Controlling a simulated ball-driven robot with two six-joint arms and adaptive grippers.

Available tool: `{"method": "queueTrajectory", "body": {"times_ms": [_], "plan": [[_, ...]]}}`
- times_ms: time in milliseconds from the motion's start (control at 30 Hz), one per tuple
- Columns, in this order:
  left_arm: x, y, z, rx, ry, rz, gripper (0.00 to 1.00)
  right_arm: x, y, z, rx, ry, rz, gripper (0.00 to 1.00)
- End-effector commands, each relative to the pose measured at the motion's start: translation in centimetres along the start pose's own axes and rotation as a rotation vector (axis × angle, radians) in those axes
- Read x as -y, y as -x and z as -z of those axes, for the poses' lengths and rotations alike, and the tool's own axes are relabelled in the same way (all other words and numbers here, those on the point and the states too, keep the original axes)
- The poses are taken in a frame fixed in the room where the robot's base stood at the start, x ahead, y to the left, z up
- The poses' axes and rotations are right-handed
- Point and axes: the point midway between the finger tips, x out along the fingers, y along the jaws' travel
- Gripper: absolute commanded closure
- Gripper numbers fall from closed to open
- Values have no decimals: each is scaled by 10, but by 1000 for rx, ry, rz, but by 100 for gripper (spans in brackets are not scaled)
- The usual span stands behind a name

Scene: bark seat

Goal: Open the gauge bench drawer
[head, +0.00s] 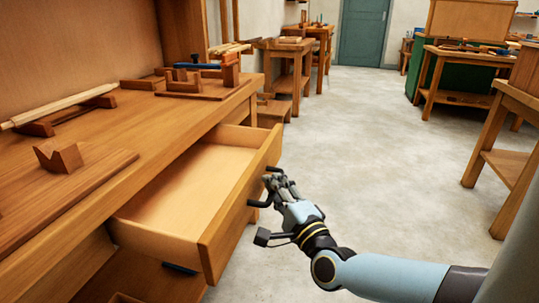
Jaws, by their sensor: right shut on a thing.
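The gauge bench (75,202) is a wooden bench along the left side. Its drawer (232,212) is pulled well out toward the aisle, and the inside looks empty. A dark handle (254,203) is on the drawer's front. My right gripper (273,186) is at the drawer front, with its fingers shut around the handle. The fingers partly hide the handle. My left gripper is not in view.
On the bench top are a notched wooden block (58,157), a long wooden rod (58,105) and a wooden fixture (196,82). Another bench (507,98) stands at the right. The floor (360,150) between is clear toward a green door (364,32).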

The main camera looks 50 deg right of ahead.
Motion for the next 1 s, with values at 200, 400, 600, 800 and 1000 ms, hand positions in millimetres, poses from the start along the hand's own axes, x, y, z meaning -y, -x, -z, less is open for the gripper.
{"method": "queueTrajectory", "body": {"times_ms": [200, 400, 600, 800, 1000], "plan": [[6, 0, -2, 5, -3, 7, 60, -7, 4, 1, -2, -1, -18, 81], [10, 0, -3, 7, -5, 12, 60, -4, 2, 0, -1, -1, -11, 64], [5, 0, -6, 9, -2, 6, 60, -3, 2, 0, -1, 0, -7, 64], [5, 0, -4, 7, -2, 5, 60, -3, 25, 0, -2, -1, -10, 64], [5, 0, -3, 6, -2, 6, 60, -3, 71, 0, -3, -1, -11, 64]]}}
